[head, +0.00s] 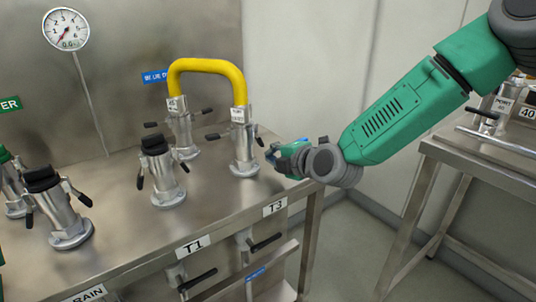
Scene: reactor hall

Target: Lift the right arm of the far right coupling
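The far right coupling (243,148) is a silver upright fitting on the steel bench, with one end of a yellow hose (212,66) in its top. My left gripper is not in view.
A second coupling (183,132) behind holds the hose's other end. Black-capped couplings with side arms stand at the front (162,175) and left (55,210). A gauge (66,30) hangs on the back panel. Another steel table (470,160) stands at the right, with open floor between.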

